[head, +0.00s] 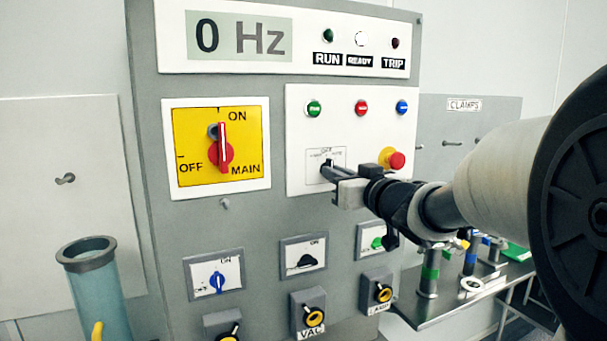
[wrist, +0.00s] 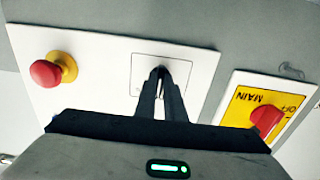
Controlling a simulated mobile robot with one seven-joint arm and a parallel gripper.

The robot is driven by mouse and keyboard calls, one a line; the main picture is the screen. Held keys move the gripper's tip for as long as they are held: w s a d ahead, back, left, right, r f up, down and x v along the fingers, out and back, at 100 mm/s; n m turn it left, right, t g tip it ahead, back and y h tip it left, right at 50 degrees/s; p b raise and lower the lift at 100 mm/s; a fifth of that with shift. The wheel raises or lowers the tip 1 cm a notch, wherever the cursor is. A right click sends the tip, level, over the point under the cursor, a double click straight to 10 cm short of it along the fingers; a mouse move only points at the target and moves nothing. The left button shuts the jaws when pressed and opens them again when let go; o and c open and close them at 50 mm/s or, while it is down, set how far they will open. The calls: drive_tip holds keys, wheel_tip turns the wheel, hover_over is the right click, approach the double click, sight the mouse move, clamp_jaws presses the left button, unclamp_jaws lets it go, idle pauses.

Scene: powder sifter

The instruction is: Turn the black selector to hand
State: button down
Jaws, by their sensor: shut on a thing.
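The black selector (head: 326,163) is on a small labelled plate (head: 342,156) on the white control panel. Most of it is hidden by my gripper (head: 330,174), which reaches in from the right with its fingertips at the plate. In the wrist view the two dark fingers of my gripper (wrist: 162,76) come together in front of the same plate (wrist: 141,75). They are shut on the selector, little of which shows between them. The lettering on the plate is too small to read, so I cannot tell which position the selector points to.
A red emergency button (head: 396,160) on a yellow base sits just right of the plate. The red main switch (head: 221,147) on its yellow plate is to the left, upright towards ON. Green, red and blue buttons are above. The display (head: 240,37) reads 0 Hz.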

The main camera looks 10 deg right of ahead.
drive_tip(key=shift+n+b, duration=2.7)
drive_tip(key=shift+n, duration=1.7)
drive_tip(key=c, duration=1.8)
unclamp_jaws()
drive_tip(key=shift+c, duration=0.2)
